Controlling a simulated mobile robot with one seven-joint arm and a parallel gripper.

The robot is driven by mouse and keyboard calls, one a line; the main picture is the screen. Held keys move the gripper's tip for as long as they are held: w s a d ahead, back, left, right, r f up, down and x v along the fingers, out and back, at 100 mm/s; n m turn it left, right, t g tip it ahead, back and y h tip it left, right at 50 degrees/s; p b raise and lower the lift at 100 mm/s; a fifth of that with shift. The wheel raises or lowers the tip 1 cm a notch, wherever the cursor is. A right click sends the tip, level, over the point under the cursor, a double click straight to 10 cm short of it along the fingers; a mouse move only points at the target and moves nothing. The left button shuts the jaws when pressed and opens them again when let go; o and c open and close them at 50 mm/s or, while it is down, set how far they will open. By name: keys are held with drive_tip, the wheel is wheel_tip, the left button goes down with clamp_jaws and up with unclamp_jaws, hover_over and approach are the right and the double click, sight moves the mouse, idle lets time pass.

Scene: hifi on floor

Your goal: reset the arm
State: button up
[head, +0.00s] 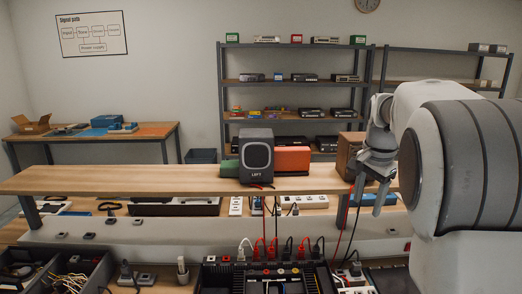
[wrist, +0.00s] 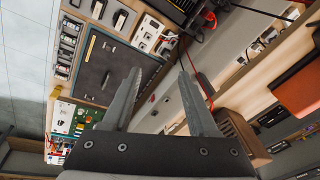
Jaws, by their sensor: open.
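My gripper (head: 372,200) hangs at the right in the head view, in front of the wooden shelf board's right part, with its fingers pointing down. In the wrist view my gripper (wrist: 158,92) shows two grey fingers spread apart with nothing between them. My white and grey arm fills the right side of the head view and hides what lies behind it.
A grey speaker marked LEFT (head: 257,156) stands on the raised wooden shelf (head: 130,179), beside an orange-red box (head: 292,159). A brown wooden box (head: 347,154) is close behind my gripper. Red and black cables (head: 268,245) hang below. The shelf's left part is clear.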

drive_tip(key=s+a+r+n+t+y, duration=0.1)
drive_tip(key=s+a+n, duration=0.25)
drive_tip(key=s, duration=0.45)
drive_tip(key=s+a+r+n+t, duration=0.1)
drive_tip(key=s+a+r+n, duration=0.2)
drive_tip(key=s, duration=0.5)
drive_tip(key=s+a+f+n, duration=0.2)
drive_tip(key=s+f, duration=0.1)
drive_tip(key=s, duration=0.3)
drive_tip(key=s+a+f+n+t, duration=0.1)
drive_tip(key=s+a+f+n, duration=0.1)
drive_tip(key=s, duration=0.4)
drive_tip(key=shift+a+f+n, duration=0.35)
drive_tip(key=shift+f+n, duration=0.35)
drive_tip(key=shift+n, duration=0.15)
drive_tip(key=shift+c, duration=0.7)
drive_tip(key=shift+d, duration=0.2)
